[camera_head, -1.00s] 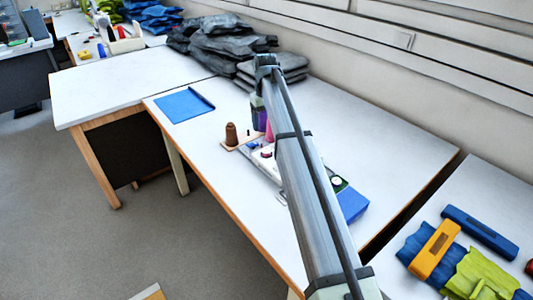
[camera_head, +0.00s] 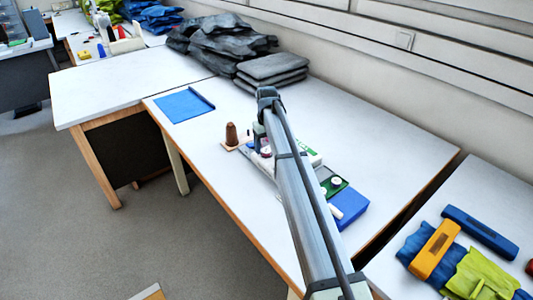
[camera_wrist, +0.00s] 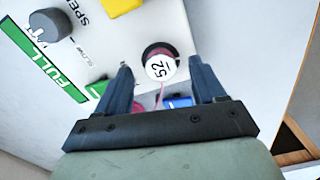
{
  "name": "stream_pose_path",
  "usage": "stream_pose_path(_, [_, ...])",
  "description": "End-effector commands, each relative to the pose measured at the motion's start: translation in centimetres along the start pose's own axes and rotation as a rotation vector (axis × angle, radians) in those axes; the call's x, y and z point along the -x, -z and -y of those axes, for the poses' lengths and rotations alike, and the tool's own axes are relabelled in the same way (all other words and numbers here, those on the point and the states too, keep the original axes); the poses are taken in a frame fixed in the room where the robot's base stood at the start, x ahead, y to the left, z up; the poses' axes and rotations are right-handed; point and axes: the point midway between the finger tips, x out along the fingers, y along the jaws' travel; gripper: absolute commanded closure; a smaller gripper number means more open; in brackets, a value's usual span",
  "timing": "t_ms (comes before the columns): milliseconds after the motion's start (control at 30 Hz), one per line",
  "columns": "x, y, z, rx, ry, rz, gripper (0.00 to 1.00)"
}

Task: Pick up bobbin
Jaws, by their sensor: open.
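In the wrist view a small bobbin (camera_wrist: 160,66) with a round white top marked "52" and pink thread sits at a dark round opening in a white panel (camera_wrist: 75,80). A pink thread trails from it towards the gripper. My gripper (camera_wrist: 160,64) is open, one finger on each side of the bobbin, with gaps showing on both sides.
The panel carries a grey knob (camera_wrist: 48,24) and a yellow part (camera_wrist: 122,5). A brown thread cone (camera_head: 231,134) stands beside the machine. A blue sheet (camera_head: 185,105) lies on the table, and dark folded cloths (camera_head: 272,68) are stacked behind.

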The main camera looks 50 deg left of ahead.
Motion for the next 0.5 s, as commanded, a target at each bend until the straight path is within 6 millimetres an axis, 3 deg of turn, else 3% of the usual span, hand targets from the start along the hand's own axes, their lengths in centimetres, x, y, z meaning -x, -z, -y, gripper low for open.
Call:
stream_pose_path(133, [-1.54, -0.10, 0.07, -0.001, 0.000, -0.001, 0.31])
stream_pose_path(367, [-1.70, -0.07, 0.06, -0.001, 0.000, -0.002, 0.31])
stream_pose_path(500, [-1.70, -0.07, 0.06, -0.001, 0.000, -0.002, 0.43])
